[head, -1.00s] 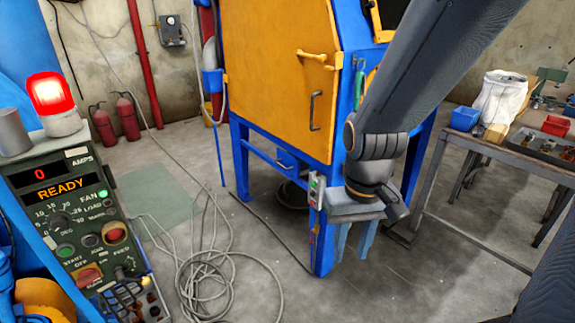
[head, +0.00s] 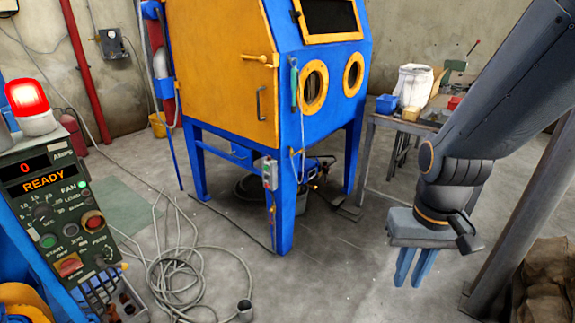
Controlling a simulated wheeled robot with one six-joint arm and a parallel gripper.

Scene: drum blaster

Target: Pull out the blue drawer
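My gripper (head: 411,268) hangs from my arm on the right side of the head view, with its two blue fingers pointing down. A gap shows between the fingers and nothing is in it. No blue drawer can be made out for certain. A small blue part (head: 239,152) sits under the body of the blue and orange blast cabinet (head: 225,85), between its legs, and may be the drawer. My gripper is well to the right of the cabinet and touches nothing.
A hose (head: 172,262) lies coiled on the floor at the front left. A control panel (head: 52,215) with a red lamp stands at the left. A workbench (head: 372,122) with a blue bin (head: 387,104) stands behind my arm.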

